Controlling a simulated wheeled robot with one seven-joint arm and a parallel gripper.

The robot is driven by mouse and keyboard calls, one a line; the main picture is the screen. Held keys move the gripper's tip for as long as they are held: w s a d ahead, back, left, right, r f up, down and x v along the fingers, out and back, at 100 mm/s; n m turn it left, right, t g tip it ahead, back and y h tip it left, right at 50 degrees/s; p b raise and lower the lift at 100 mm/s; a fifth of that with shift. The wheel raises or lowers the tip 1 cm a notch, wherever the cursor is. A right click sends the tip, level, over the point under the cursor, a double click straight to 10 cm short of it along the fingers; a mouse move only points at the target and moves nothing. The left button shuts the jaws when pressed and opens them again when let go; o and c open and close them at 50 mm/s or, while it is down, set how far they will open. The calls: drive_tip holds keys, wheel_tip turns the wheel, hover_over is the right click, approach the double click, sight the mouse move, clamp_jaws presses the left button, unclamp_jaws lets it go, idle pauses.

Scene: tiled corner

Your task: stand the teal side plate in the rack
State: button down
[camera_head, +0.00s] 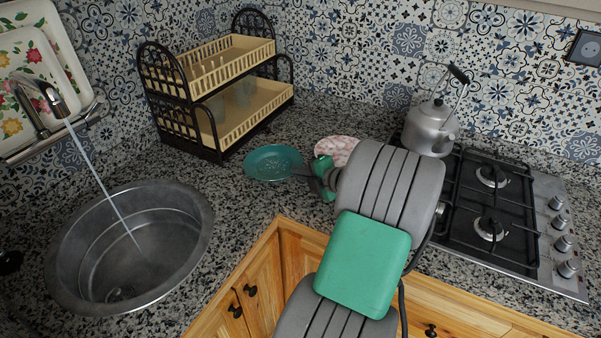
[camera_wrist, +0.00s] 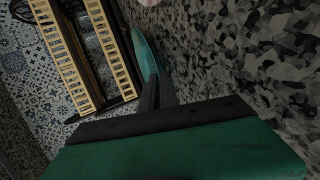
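The teal side plate (camera_head: 272,162) is in front of the rack, at or just above the granite counter; I cannot tell if it touches. My gripper (camera_head: 306,172) is at the plate's right edge, its dark fingers close together on the rim. In the wrist view the plate (camera_wrist: 146,50) shows nearly edge-on at the tips of my gripper's fingers (camera_wrist: 156,88). The two-tier rack (camera_head: 222,105), with dark ends and cream slatted trays, stands at the back left. It also shows in the wrist view (camera_wrist: 68,60). My arm hides part of the counter.
Translucent dishes (camera_head: 240,92) stand in the rack's lower tier. A pink-and-white plate (camera_head: 337,149) lies behind my gripper. A kettle (camera_head: 431,128) stands on the gas hob (camera_head: 530,262) at the right. A round sink (camera_head: 185,225) with running water is at the left.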

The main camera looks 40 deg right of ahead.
drive_tip(key=shift+f, duration=0.3)
drive_tip(key=c, duration=1.9)
unclamp_jaws()
drive_tip(key=shift+c, duration=0.2)
drive_tip(key=b+v, duration=0.2)
drive_tip(key=v, duration=1)
drive_tip(key=shift+b, duration=0.3)
